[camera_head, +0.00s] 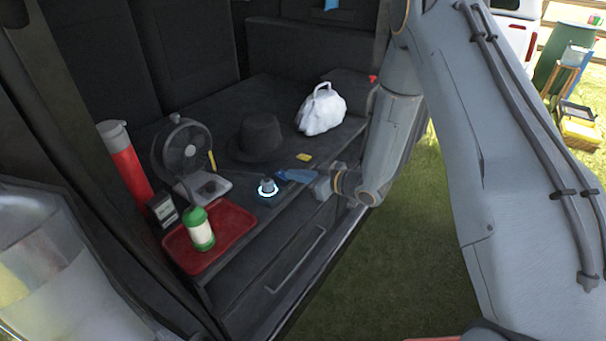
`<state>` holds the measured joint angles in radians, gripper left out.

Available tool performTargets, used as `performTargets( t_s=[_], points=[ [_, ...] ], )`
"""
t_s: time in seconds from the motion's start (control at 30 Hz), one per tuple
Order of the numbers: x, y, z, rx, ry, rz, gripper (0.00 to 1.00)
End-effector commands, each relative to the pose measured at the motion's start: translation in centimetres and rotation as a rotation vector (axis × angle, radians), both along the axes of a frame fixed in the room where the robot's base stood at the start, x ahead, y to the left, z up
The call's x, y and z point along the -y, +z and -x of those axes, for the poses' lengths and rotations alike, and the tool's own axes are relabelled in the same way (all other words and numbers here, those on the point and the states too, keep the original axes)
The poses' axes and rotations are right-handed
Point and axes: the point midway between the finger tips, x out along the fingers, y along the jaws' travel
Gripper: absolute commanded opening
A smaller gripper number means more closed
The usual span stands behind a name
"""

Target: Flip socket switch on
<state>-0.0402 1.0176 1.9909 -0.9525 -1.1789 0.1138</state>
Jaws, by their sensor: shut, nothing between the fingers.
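A small dark device with a lit white-blue ring (267,189) stands near the front edge of the dark counter (245,232). It looks like the socket, but its switch is too small to make out. My gripper (283,175) comes in from the right, low over the counter. Its blue fingers are shut and empty, and their tips are just to the right of the device. I cannot tell whether they touch it.
A fan (184,148), a red tray (228,221) with a green-and-white bottle (201,230), a red cylinder (127,165), a dark hat (257,136), a yellow item (304,157) and a white bag (321,113) crowd the counter. A drawer handle (297,258) is on the front. Grass (385,270) lies to the right.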

Motion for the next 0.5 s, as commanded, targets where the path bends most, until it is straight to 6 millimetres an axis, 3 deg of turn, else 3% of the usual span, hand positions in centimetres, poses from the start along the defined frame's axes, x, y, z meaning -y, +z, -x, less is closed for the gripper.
performTargets(
  t_s=[0.5],
  points=[
    [0.0,1.4,0.0,-0.001,0.000,-0.001,0.00]
  ],
)
